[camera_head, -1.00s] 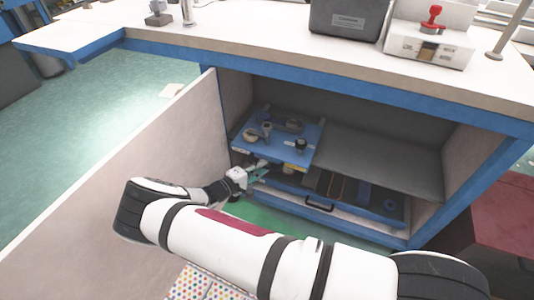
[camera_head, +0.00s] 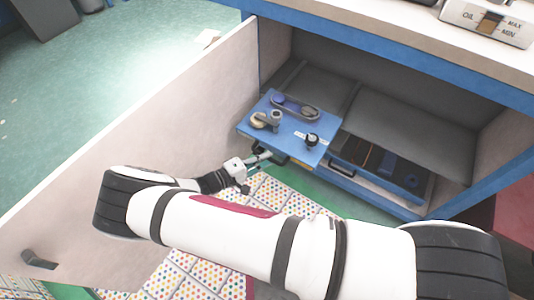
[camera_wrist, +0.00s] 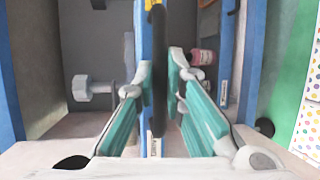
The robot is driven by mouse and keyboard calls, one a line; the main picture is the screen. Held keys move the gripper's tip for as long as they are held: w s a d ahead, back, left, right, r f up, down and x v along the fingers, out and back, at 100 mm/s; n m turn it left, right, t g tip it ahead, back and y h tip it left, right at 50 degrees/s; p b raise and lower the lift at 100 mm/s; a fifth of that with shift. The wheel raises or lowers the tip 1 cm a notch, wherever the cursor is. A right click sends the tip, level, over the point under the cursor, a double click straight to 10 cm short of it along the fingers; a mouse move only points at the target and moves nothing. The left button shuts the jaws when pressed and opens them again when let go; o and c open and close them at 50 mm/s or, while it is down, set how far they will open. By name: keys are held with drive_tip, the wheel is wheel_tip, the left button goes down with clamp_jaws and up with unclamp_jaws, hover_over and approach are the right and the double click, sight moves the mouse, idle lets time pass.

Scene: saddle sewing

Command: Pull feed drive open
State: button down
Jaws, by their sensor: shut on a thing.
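The upper blue drawer (camera_head: 292,120) stands pulled out of the open cabinet, past its front edge. It carries small round machine parts on top. Its label is too small to read, so I cannot confirm it is the feed drive. My gripper (camera_head: 262,160) is at the front of this drawer. In the wrist view, the teal fingers of my gripper (camera_wrist: 156,85) close on a dark upright-looking bar, the drawer handle (camera_wrist: 158,60), beside the blue drawer front (camera_wrist: 144,45). The fingers partly hide the handle.
A lower blue drawer (camera_head: 405,172) with a black handle sits inside the cabinet. A grey shelf (camera_head: 415,120) lies to the right. The open cabinet door (camera_head: 150,125) stands left of my arm. A dotted mat (camera_head: 285,198) lies on the floor below.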

drive_tip(key=shift+a, duration=0.1)
drive_tip(key=c, duration=1.7)
unclamp_jaws()
drive_tip(key=shift+o, duration=0.2)
drive_tip(key=v, duration=1.2)
drive_tip(key=shift+s, duration=0.1)
